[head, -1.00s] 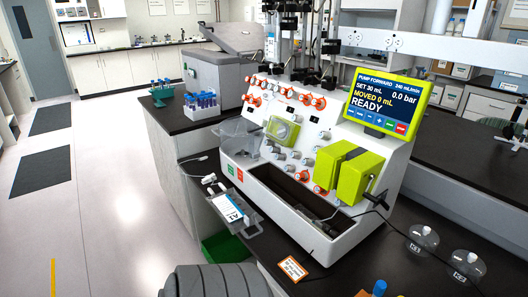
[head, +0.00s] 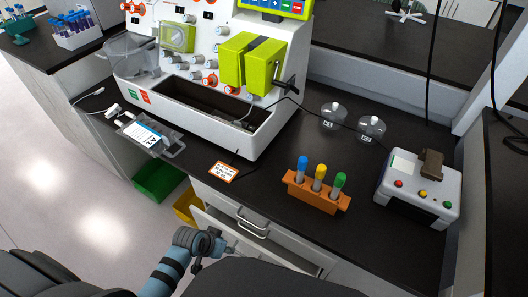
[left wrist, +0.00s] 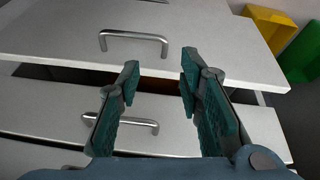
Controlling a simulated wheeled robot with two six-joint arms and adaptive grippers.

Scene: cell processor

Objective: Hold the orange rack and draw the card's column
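The orange rack (head: 310,195) stands on the dark bench top. It holds three upright tubes with a blue cap (head: 302,161), a yellow cap (head: 321,170) and a green cap (head: 340,178). A small orange-edged card (head: 223,172) lies left of the rack; its writing is too small to read. My left gripper shows in the left wrist view (left wrist: 160,65), open and empty in front of the drawer fronts. In the head view my left arm is low, below the bench edge and left of the rack; its fingers are hard to make out. My right gripper is not in view.
The white cell processor (head: 200,125) stands behind the card. A grey-white device (head: 420,190) sits right of the rack, with clear domes (head: 333,116) behind. Drawers with metal handles (left wrist: 134,36) lie below the bench. Green (head: 158,180) and yellow (head: 187,208) bins are beside them.

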